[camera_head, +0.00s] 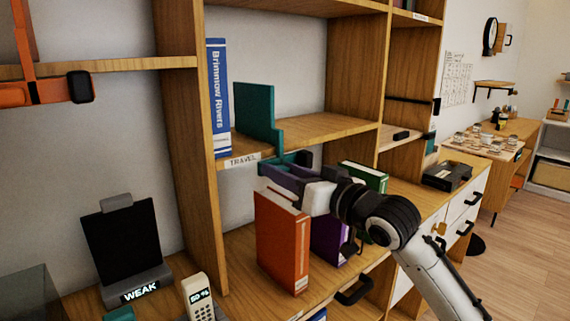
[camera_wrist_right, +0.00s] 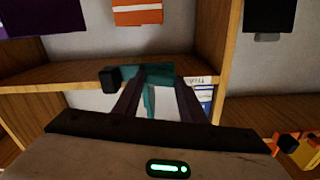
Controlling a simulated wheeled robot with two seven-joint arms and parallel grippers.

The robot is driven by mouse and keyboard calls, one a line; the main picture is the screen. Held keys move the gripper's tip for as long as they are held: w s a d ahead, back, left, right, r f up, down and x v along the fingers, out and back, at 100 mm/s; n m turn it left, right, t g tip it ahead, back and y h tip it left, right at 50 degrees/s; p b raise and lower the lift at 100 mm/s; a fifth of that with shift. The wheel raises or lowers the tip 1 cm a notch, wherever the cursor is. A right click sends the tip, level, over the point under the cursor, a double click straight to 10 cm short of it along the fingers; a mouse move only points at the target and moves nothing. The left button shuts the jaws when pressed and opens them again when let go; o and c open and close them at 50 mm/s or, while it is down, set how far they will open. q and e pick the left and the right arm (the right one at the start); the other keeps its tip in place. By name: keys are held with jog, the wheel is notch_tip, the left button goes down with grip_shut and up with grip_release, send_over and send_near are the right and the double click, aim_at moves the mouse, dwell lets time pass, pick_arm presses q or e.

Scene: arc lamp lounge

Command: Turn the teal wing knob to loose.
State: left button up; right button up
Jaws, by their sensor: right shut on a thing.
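A teal bookend (camera_head: 255,112) stands upright on the shelf beside a blue book. A teal part (camera_wrist_right: 150,73) shows at the shelf's front edge in the wrist view, between my right fingertips; I take it to be the wing knob. My right gripper (camera_head: 285,174) is at that edge, just below and right of the TRAVEL label, shut on this teal part. The fingers (camera_wrist_right: 155,95) also show in the wrist view. The gripper hides most of the knob in the head view, and I cannot tell how far it is turned. My left gripper is not in view.
An orange book (camera_head: 283,243) and a purple one (camera_head: 328,238) stand close below my right gripper. The blue book (camera_head: 217,98) is left of the bookend. A dark stand with a WEAK display (camera_head: 140,292) and a handset (camera_head: 201,299) are at lower left.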

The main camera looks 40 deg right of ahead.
jog(key=shift+r+m+p, duration=0.25)
jog(key=shift+m+p, duration=0.65)
jog(key=shift+p, duration=0.2)
jog(key=m+p, duration=0.2)
jog(key=p, duration=0.1)
jog(key=shift+d+m, duration=0.1)
jog(key=shift+m, duration=0.3)
jog(key=m+p, duration=0.1)
jog(key=m, duration=0.1)
jog(key=m+p, duration=0.1)
jog(key=p, duration=0.1)
jog(key=shift+d+f+m+p, duration=0.1)
jog(key=shift+f+m+p, duration=0.1)
jog(key=shift+m+p, duration=0.15)
jog(key=shift+f+m, duration=0.1)
jog(key=shift+m, duration=0.75)
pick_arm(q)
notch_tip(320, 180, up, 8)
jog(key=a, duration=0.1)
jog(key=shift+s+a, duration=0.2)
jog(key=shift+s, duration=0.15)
pick_arm(e)
jog(key=m, duration=0.5)
jog(key=shift+f+m, duration=0.2)
jog(key=shift+m, duration=0.1)
jog(key=o, duration=1.1)
jog(key=shift+c, duration=0.2)
